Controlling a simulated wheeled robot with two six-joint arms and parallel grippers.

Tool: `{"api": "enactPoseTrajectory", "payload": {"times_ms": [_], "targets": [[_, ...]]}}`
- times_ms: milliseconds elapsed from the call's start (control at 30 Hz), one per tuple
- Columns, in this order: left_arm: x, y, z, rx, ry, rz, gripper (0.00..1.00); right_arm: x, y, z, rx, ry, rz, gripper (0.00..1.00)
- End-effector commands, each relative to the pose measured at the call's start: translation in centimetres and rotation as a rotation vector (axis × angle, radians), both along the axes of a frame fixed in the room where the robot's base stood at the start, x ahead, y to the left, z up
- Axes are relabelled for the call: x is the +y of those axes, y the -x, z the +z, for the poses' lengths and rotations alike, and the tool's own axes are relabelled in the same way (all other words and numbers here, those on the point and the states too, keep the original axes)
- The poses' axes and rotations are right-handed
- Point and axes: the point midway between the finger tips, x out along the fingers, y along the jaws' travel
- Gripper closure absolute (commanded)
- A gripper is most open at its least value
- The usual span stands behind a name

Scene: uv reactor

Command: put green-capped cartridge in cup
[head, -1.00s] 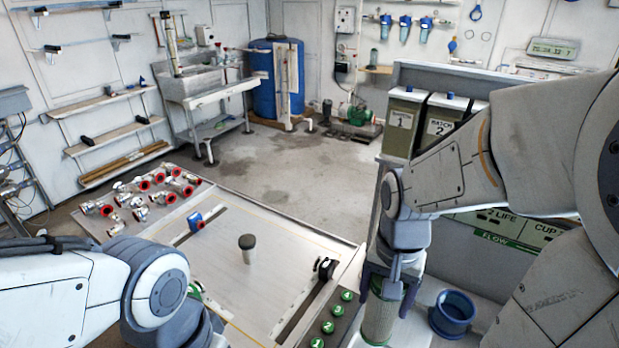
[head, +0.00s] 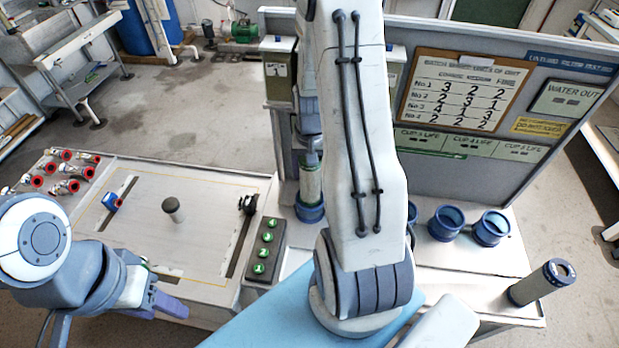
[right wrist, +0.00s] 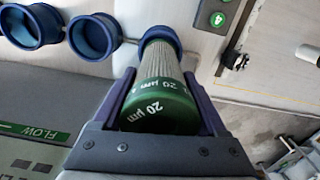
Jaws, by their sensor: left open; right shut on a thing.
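The green-capped cartridge (right wrist: 160,92), marked 20 µm on its cap, is between the fingers of my right gripper (right wrist: 163,108), which is shut on it. My left gripper (head: 118,315) is open and empty at the lower left, away from the cartridge.
More blue cups (head: 447,223) stand in a row to the right, partly hidden by my right arm. A dark-capped post (head: 173,210) and green numbered buttons (head: 265,250) are left. A display board (head: 470,100) rises behind.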

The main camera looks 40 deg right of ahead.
Motion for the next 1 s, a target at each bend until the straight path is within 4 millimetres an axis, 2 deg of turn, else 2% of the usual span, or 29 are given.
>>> {"api": "enactPoseTrajectory", "payload": {"times_ms": [233, 500, 900, 933, 1000], "targets": [[0.0, 0.0, 0.6, 0.0, 0.0, -0.001, 0.5, 0.0, 0.0, -1.9, 0.0, 0.0, 0.0, 0.87], [0.0, 0.0, 1.5, 0.0, 0.0, -0.003, 0.5, 0.0, 0.0, -5.0, -0.002, 0.001, 0.0, 0.87], [0.0, 0.0, 1.0, 0.0, 0.0, -0.002, 0.5, 0.0, -0.1, -5.7, -0.004, 0.002, 0.0, 0.87], [0.0, 0.0, 1.1, 0.0, 0.0, -0.002, 0.5, 0.0, -0.1, -5.7, -0.004, 0.002, 0.0, 0.21], [0.0, 0.0, 1.2, 0.0, 0.0, -0.002, 0.5, 0.0, -0.1, -5.5, -0.004, 0.002, 0.0, 0.0]]}}
